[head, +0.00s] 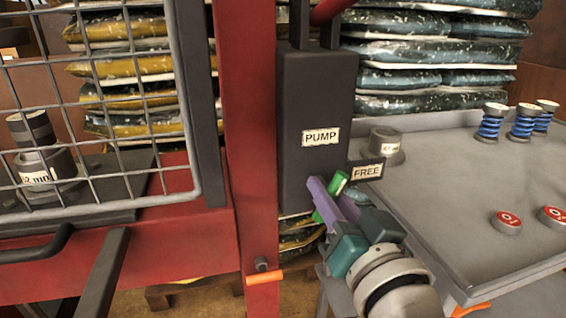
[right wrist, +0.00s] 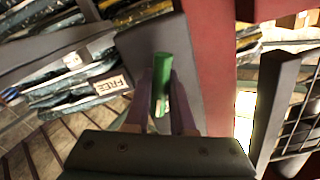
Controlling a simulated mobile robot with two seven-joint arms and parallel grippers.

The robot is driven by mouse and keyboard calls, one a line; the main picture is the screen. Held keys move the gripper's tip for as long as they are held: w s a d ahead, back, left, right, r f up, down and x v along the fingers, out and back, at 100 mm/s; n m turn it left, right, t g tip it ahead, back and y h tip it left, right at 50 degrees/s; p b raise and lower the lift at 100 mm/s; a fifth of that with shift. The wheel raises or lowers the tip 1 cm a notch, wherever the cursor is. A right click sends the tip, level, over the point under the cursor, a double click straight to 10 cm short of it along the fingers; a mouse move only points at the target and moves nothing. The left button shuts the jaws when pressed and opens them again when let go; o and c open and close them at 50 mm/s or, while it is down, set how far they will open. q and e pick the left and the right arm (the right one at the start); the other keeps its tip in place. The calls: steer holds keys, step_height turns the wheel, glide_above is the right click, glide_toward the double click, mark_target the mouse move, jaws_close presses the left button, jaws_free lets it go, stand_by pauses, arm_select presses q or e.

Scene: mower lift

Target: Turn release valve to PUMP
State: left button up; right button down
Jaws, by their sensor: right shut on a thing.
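The dark valve housing (head: 312,110) stands against the red post, with a PUMP label (head: 321,137) on its face. A FREE label (head: 367,171) sits lower and to the right; it also shows in the right wrist view (right wrist: 110,85). The right wrist view shows the green lever (right wrist: 162,75) between the fingers. The fingers hide part of the lever. My left gripper is not in view.
A grey table (head: 450,160) at right carries blue springs (head: 490,122) and red-topped discs (head: 507,221). A wire mesh guard (head: 100,95) and red frame (head: 120,250) are at left. The red post (head: 250,130) is close beside the gripper. Stacked bags stand behind.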

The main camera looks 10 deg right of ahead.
steer(key=n+p, duration=0.1)
steer(key=n, duration=0.2)
steer(key=shift+n, duration=0.3)
steer(key=shift+n+p, duration=0.3)
steer(key=shift+n, duration=1.3)
steer(key=c, duration=0.8)
jaws_free()
steer(key=shift+c, duration=0.2)
steer(key=shift+s, duration=0.1)
steer(key=s+p, duration=0.1)
steer(key=s, duration=0.8)
steer(key=shift+s+d+p, duration=0.15)
steer(key=shift+s+p, duration=0.2)
steer(key=shift+s, duration=0.05)
